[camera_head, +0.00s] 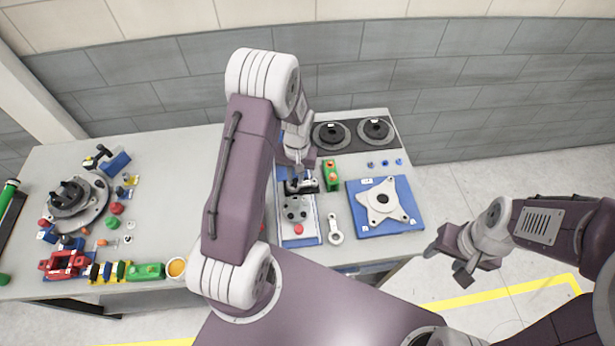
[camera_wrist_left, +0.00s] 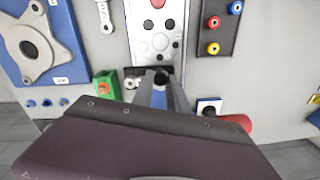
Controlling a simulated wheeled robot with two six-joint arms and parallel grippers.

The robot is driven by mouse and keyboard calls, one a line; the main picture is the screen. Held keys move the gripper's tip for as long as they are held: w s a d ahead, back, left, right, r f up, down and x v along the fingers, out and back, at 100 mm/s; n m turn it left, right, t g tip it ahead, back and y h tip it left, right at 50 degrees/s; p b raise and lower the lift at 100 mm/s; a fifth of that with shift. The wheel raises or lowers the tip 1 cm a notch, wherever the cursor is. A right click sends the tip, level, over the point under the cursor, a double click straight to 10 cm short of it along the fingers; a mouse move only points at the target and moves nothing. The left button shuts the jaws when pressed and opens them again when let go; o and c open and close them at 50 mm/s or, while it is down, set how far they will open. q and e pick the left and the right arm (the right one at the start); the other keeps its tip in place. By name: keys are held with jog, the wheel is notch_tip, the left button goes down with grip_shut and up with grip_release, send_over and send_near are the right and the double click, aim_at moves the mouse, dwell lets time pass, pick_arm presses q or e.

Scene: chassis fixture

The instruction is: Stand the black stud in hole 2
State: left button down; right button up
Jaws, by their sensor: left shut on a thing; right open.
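The fixture (camera_head: 299,229) is a blue-edged board with a light plate carrying a grey part with several dark holes. It also shows in the left wrist view (camera_wrist_left: 143,26), with a red knob at its far end. My left gripper (camera_head: 299,178) is above the board's back end. In the left wrist view its fingers (camera_wrist_left: 160,88) are shut on a small dark thing, apparently the black stud (camera_wrist_left: 160,77), mostly hidden between the fingertips. I cannot tell whether it touches the board, and hole numbers are unreadable. My right gripper (camera_head: 461,264) is open and empty, off the table's right side.
A green block (camera_head: 331,175) and a metal link (camera_head: 334,230) lie beside the fixture. A blue board with a metal flange (camera_head: 382,201) is to the right. Two dark discs (camera_head: 331,134) stand behind. Several parts crowd the table's left; its middle left is clear.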

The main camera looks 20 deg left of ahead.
aim_at(295, 183)
pick_arm(q)
jog(key=shift+s, duration=0.95)
jog(key=f+b, duration=0.1)
jog(key=f, duration=0.1)
jog(key=w+f+b, duration=0.1)
jog(key=b, duration=0.1)
jog(key=shift+w+f, duration=0.2)
jog(key=shift+f, duration=0.2)
jog(key=shift+f+b, duration=0.3)
jog(key=shift+b, duration=0.05)
jog(key=shift+s+f, duration=0.1)
jog(key=shift+s, duration=0.1)
jog(key=shift+w, duration=0.1)
pick_arm(e)
jog(key=f, duration=0.3)
jog(key=shift+s+f, duration=0.3)
jog(key=shift+s, duration=0.1)
pick_arm(q)
jog(key=shift+s, duration=0.25)
pick_arm(e)
jog(key=shift+s, duration=0.15)
